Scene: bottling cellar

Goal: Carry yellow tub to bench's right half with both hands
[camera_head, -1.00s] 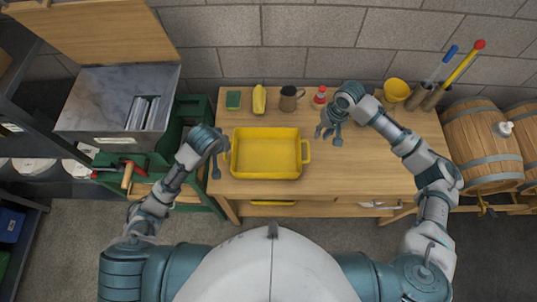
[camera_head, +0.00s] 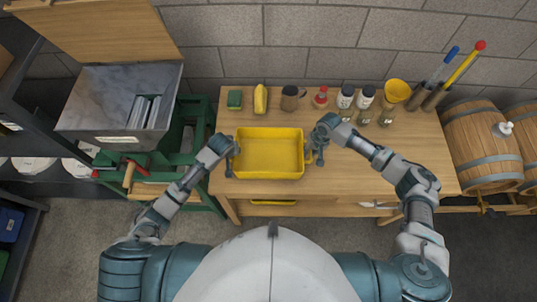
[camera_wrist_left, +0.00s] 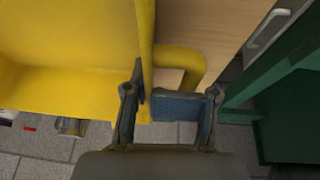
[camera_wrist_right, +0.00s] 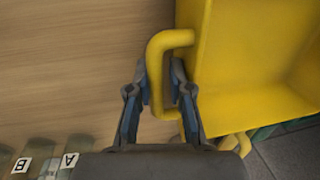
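The yellow tub (camera_head: 268,153) sits upright and looks empty on the left half of the wooden bench (camera_head: 400,165), with a handle at each end. My right gripper (camera_head: 317,149) is at its right handle. In the right wrist view, the open fingers (camera_wrist_right: 158,98) straddle the handle bar (camera_wrist_right: 155,75). My left gripper (camera_head: 232,160) is at the tub's left end. In the left wrist view, its fingers (camera_wrist_left: 172,105) are apart, one beside the tub wall, with the left handle (camera_wrist_left: 187,62) just ahead of them. I cannot tell whether they touch it.
Along the bench's back stand a green block (camera_head: 235,99), a yellow object (camera_head: 260,99), a mug (camera_head: 290,98), a red-capped bottle (camera_head: 320,98), several jars (camera_head: 365,97) and a yellow funnel (camera_head: 397,91). The front right bench top is clear.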

